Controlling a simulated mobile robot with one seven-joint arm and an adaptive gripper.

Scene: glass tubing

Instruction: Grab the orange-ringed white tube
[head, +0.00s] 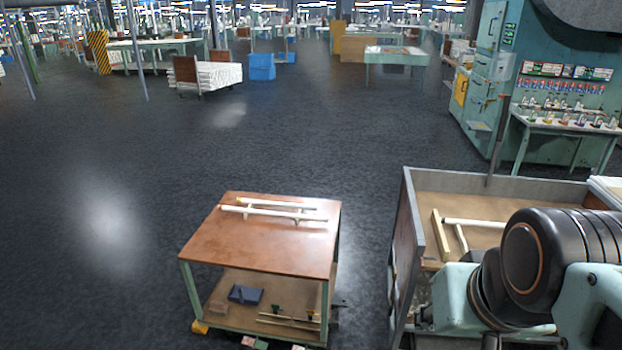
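Two long white tubes lie side by side on the brown top of a small cart (255,250), in the lower middle of the head view. The rear tube (280,205) shows a small orange-tan mark near its left end, too small to tell clearly as a ring. My arm fills the lower right, well to the right of the cart. My gripper is not visible, so its fingers and anything in them cannot be seen.
A grey-walled bin (413,215) right of the cart holds more white tubes (475,222) and a tan bar (441,236). A narrow floor gap separates bin and cart. The cart's lower shelf holds a dark blue box (245,294). Open floor (100,180) lies left and behind.

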